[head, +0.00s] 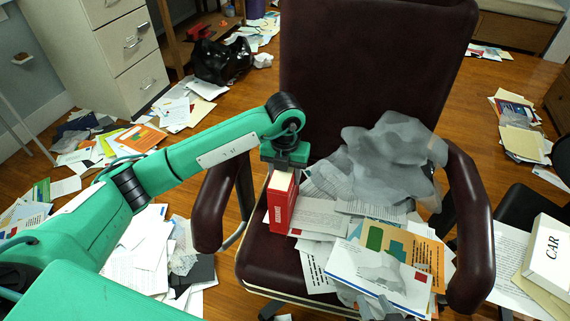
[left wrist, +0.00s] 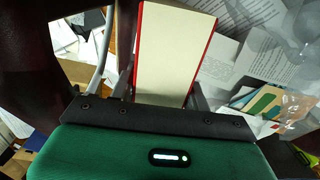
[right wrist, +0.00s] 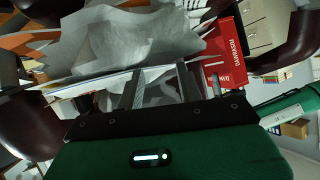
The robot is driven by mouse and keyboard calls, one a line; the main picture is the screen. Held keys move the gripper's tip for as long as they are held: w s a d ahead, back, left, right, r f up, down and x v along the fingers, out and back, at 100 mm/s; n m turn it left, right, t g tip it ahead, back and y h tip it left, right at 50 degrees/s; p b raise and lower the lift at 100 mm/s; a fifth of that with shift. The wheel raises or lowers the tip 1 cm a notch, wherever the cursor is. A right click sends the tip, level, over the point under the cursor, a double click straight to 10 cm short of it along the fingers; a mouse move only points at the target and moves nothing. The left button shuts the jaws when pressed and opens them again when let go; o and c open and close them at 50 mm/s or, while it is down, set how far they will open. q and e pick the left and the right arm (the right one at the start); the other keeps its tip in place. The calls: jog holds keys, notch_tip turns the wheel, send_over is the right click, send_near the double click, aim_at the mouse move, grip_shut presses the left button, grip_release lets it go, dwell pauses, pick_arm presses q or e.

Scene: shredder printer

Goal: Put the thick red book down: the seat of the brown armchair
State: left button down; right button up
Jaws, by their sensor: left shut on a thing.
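The thick red book (head: 282,203) is upright, held over the left part of the brown armchair's seat (head: 262,262), among loose papers. I cannot tell whether its lower edge touches the papers. My left gripper (head: 284,165) is shut on the book's top end. In the left wrist view the book (left wrist: 172,50) shows its pale page edges between red covers, with my left gripper (left wrist: 162,88) on both sides. In the right wrist view the red book (right wrist: 226,60) is at upper right.
Papers, envelopes and a crumpled grey sheet (head: 385,160) cover much of the seat. The chair's armrests (head: 212,205) stand on both sides. A white box marked CAR (head: 548,252) is at right. Papers litter the wooden floor. A white drawer cabinet (head: 125,50) stands at back left.

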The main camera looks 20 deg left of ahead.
pick_arm(q)
notch_tip(320, 180, down, 4)
jog(key=shift+f+b, duration=0.1)
jog(key=shift+b, duration=0.25)
pick_arm(e)
jog(key=shift+a+r+t, duration=0.15)
jog(key=shift+a+t, duration=0.45)
pick_arm(q)
jog(key=shift+f, duration=0.15)
jog(key=c, duration=0.7)
grip_release()
pick_arm(e)
jog(key=shift+y, duration=0.3)
